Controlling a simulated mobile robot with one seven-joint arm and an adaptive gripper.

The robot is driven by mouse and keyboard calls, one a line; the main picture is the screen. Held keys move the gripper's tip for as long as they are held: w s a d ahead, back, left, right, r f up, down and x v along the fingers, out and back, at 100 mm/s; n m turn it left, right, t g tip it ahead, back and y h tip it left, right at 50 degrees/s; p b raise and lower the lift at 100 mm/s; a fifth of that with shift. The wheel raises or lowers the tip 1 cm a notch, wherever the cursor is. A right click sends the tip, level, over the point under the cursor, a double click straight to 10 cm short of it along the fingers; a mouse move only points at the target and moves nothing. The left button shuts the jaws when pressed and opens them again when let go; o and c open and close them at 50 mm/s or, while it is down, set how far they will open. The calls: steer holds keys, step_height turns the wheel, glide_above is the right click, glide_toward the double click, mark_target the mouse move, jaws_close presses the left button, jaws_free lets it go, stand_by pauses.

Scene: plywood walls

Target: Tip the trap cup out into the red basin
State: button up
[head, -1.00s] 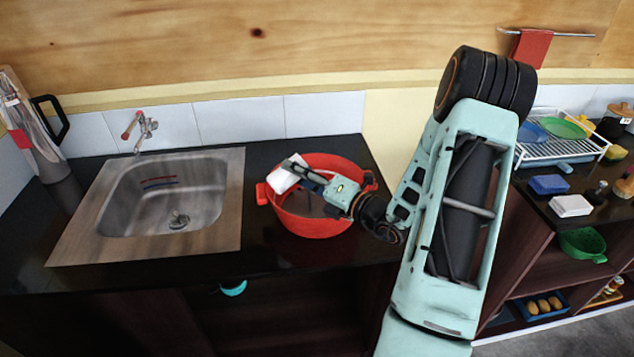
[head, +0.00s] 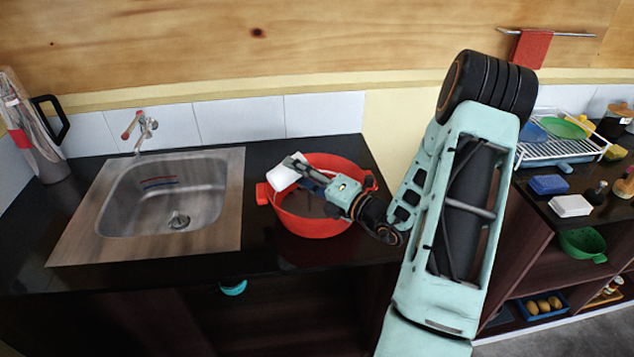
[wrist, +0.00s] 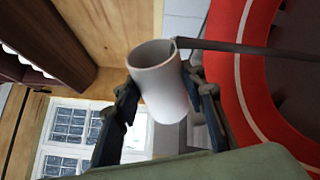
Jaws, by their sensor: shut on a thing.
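The trap cup (head: 282,178) is a plain white cylinder. My gripper (head: 293,170) is shut on it, with a finger on each side, above the left side of the red basin (head: 312,229). In the wrist view the cup (wrist: 165,95) shows its open mouth, and it is tilted. A dark grey band (wrist: 245,49) runs from the cup's rim across the red basin wall (wrist: 228,72) to the basin's inside; it looks like a stream of dark liquid. The cup's inner bottom and most of the basin's floor are hidden.
A steel sink (head: 165,200) with a tap (head: 140,130) lies left of the basin. A steel jug (head: 32,130) stands at the far left. Black counter (head: 258,235) is clear between sink and basin. A dish rack (head: 560,145) and sponges are at the right.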

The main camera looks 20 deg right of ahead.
steer(key=shift+w+d+r+m+t+p, duration=0.1)
steer(key=shift+d+r+m+t+p, duration=0.1)
steer(key=shift+d+m+p, duration=0.25)
steer(key=shift+w+d+r+m+t+p, duration=0.1)
steer(key=shift+d+r+m+p, duration=0.05)
steer(key=shift+d+m+p, duration=0.25)
stand_by(0.5)
steer(key=shift+d+r+m+t+p, duration=0.2)
steer(key=shift+r+m+t+p, duration=0.1)
steer(key=shift+m+p, duration=0.7)
stand_by(0.6)
